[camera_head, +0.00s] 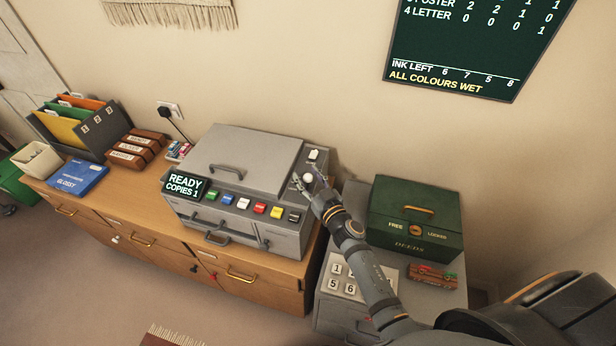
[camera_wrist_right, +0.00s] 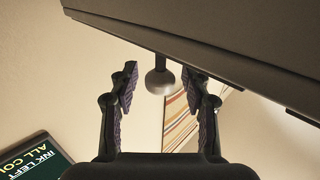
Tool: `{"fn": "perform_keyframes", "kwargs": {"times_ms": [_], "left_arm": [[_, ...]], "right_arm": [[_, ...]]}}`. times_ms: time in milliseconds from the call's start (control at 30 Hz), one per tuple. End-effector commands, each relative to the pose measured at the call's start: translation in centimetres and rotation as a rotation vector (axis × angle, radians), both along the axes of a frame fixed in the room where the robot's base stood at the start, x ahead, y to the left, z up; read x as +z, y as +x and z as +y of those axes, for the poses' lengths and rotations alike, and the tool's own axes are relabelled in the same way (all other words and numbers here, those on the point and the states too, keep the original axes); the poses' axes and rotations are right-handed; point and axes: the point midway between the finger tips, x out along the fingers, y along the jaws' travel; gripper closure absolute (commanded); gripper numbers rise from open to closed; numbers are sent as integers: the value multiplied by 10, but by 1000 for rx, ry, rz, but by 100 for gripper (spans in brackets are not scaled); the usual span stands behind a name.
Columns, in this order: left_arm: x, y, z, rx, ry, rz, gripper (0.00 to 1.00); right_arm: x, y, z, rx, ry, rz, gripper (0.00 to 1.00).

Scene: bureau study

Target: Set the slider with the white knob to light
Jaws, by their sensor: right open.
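The grey copier (camera_head: 245,165) stands on the wooden cabinet, and its small screen reads READY, COPIES 1. A round white knob (camera_head: 308,177) is at the right end of its top, partly behind my gripper. In the right wrist view the knob (camera_wrist_right: 160,83) sits on a dark stem, between and a little beyond my open fingertips, with gaps at both sides. My right gripper (camera_head: 307,186) is open at the knob, and it also shows in the wrist view (camera_wrist_right: 159,82). The slider's marks cannot be read. My left gripper is not in view.
A white switch-like part (camera_head: 314,155) is just behind the knob. Coloured buttons (camera_head: 243,203) line the copier's front. A green deeds box (camera_head: 415,218) and a small red-green item (camera_head: 433,275) stand on the grey cabinet at right. A dark board (camera_head: 475,50) hangs above.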

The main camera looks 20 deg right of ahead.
Motion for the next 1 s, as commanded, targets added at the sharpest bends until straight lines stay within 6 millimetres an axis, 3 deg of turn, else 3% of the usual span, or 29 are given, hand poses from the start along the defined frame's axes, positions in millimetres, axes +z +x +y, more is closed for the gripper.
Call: {"fn": "perform_keyframes", "kwargs": {"times_ms": [67, 400, 1000], "left_arm": [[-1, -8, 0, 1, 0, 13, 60], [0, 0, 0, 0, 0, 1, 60], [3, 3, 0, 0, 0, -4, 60]], "right_arm": [[0, 0, 0, 0, 0, 0, 54], [0, 0, 0, 0, 0, 0, 100], [0, -5, 3, 0, 1, 2, 100]]}}
